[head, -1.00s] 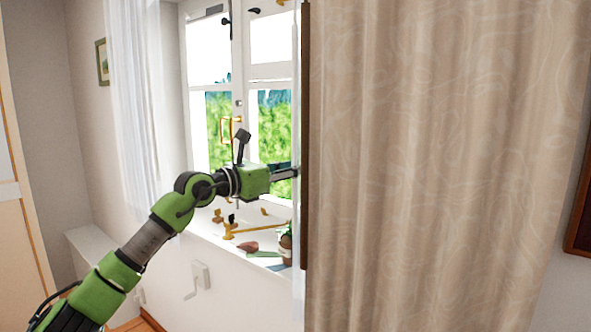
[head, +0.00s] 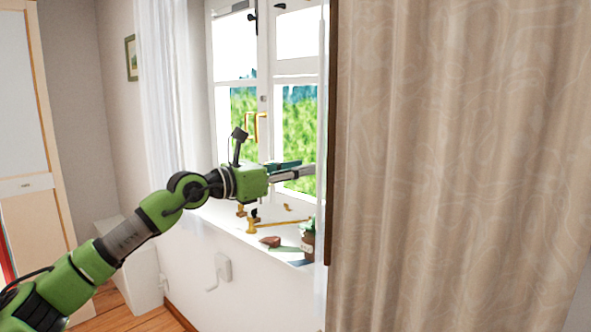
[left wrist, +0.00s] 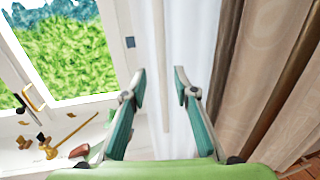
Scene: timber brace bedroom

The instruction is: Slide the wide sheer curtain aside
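The sheer curtain shows as a narrow white strip at the right edge of the window in the head view (head: 322,90), beside the beige drape. In the left wrist view the white sheer (left wrist: 188,35) hangs in front of my gripper. My left gripper (head: 306,170) is at the sheer strip, in front of the window. In the left wrist view its two teal fingers (left wrist: 160,82) are apart, with white cloth behind the gap; I cannot tell whether they touch it. Another white sheer (head: 165,90) hangs at the window's left side. My right gripper is out of view.
A large beige drape (head: 460,170) with a dark edge fills the right. The white sill (head: 240,232) holds brass fittings, a reddish-brown item (head: 270,241) and a small potted plant (head: 308,240). A crank handle (head: 222,268) is on the wall below.

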